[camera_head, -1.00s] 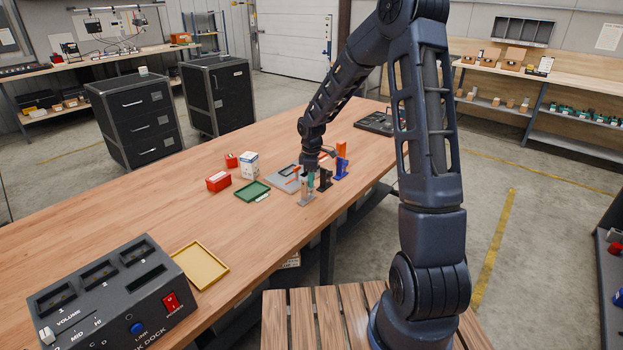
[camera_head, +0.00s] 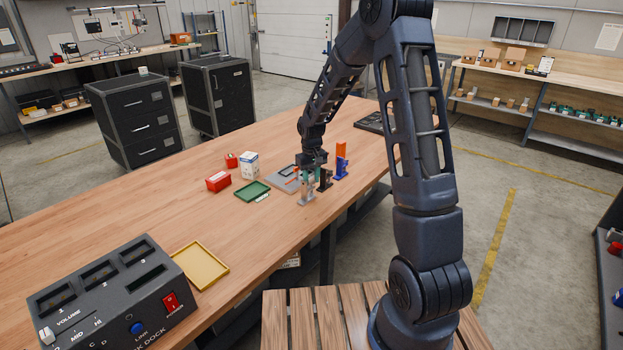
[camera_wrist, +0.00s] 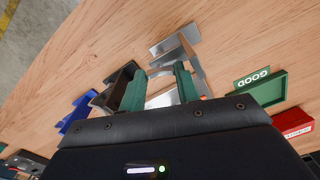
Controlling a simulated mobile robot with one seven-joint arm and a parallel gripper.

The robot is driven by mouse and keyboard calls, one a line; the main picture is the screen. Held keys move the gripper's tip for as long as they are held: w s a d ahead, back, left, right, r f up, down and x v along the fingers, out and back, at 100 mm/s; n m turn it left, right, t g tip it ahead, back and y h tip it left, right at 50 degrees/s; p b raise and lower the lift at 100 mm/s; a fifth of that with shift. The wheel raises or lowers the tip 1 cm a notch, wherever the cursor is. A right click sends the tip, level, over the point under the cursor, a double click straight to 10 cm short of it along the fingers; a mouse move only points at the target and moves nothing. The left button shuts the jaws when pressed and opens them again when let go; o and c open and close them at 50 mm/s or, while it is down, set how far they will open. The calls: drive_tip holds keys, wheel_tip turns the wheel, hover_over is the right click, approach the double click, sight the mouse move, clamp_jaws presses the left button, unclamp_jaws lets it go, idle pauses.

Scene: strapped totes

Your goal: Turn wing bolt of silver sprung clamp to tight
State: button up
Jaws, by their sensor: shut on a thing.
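The silver sprung clamp (camera_head: 307,197) stands upright near the table's right-hand edge, nearest me in a row of clamps. It also shows in the wrist view (camera_wrist: 175,44), with silver parts in front of and between my fingers. My gripper (camera_head: 311,173) points down over the clamp's top. In the wrist view its green fingertips (camera_wrist: 160,86) stand either side of a silver part, and I take it as shut on the wing bolt. The fingers mostly hide the wing bolt, so its turn angle cannot be read.
A black clamp (camera_wrist: 114,86) stands close beside my finger, with a blue clamp (camera_wrist: 76,112) beyond it. A green tray (camera_wrist: 268,90) beside a GOOD label and a red box (camera_wrist: 292,122) lie on the other side. Bare table (camera_head: 150,215) lies to the left.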

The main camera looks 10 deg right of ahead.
sight(312, 181)
drive_tip(key=m, duration=0.3)
drive_tip(key=shift+m, duration=2.4)
drive_tip(key=o, duration=1)
wheel_tip(312, 181, up, 11)
